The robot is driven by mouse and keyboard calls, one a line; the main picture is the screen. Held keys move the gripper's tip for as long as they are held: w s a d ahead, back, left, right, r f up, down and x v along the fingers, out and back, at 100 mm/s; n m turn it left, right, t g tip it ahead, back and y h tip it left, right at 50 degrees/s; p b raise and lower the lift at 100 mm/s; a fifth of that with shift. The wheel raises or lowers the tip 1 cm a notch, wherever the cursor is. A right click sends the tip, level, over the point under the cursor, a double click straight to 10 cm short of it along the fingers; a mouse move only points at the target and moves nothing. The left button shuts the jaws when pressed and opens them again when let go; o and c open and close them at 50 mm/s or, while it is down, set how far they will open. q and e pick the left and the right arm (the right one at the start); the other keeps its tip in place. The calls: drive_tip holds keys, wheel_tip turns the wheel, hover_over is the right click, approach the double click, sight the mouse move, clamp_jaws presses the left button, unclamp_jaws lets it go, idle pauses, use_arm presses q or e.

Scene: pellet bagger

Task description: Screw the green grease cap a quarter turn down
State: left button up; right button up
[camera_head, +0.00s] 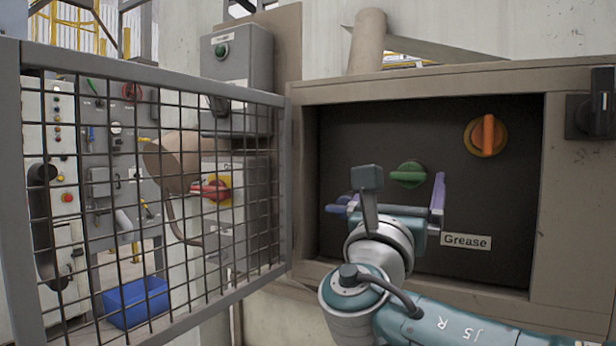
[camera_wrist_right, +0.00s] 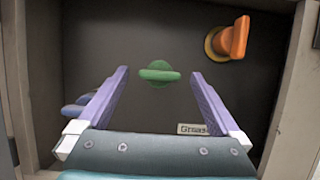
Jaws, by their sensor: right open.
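The green grease cap (camera_head: 408,174) sits on the dark back panel of an open box, its grip bar lying roughly level. It also shows in the right wrist view (camera_wrist_right: 159,75), centred between the fingertips. My right gripper (camera_head: 396,186) is inside the box, in front of and slightly below the cap. Its two purple fingers are spread wide, and in the right wrist view (camera_wrist_right: 160,84) nothing is between them but the cap beyond. No contact with the cap shows. A "Grease" label (camera_head: 466,241) is below and right of the cap. My left gripper is not in view.
An orange knob (camera_head: 486,135), its bar near upright, is up and right of the cap. A blue part (camera_wrist_right: 76,108), partly hidden, is left of my fingers. The box frame (camera_head: 430,90) bounds the space. A mesh door (camera_head: 160,190) stands open at left.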

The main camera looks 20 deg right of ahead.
sight(407, 178)
drive_tip(key=shift+x, duration=1.7)
drive_tip(key=shift+f, duration=0.1)
drive_tip(key=shift+c, duration=0.2)
